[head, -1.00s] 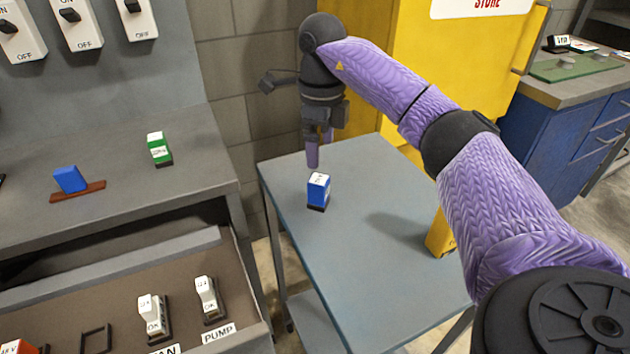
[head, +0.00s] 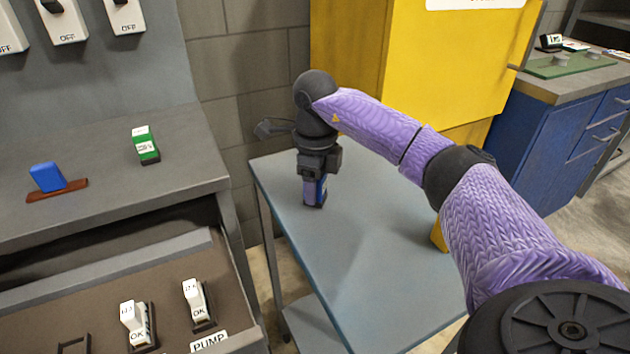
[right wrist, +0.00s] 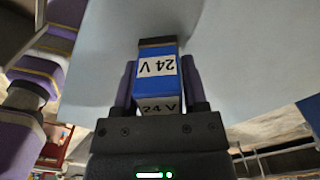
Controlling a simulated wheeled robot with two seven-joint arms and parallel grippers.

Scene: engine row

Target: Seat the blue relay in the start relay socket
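The blue relay (head: 323,188), with a white "24 V" label, is at the blue-grey cart top's far left part. My right gripper (head: 315,196) is down over it, pointing downward. In the right wrist view the relay (right wrist: 158,82) sits between the two purple fingers of my right gripper (right wrist: 160,88), one on each side. The fingers are very near its sides; I cannot tell whether they press on it. An empty dark socket frame (head: 74,345) shows at the drawer's lower left; its label is out of view. My left gripper is not in view.
The open drawer (head: 60,290) holds two white relays marked OK (head: 137,325), (head: 197,304) beside a PUMP label. On the bench are a green block (head: 145,146) and a blue block (head: 47,177) on a brown plate. A yellow cabinet (head: 450,70) stands behind the cart (head: 370,270).

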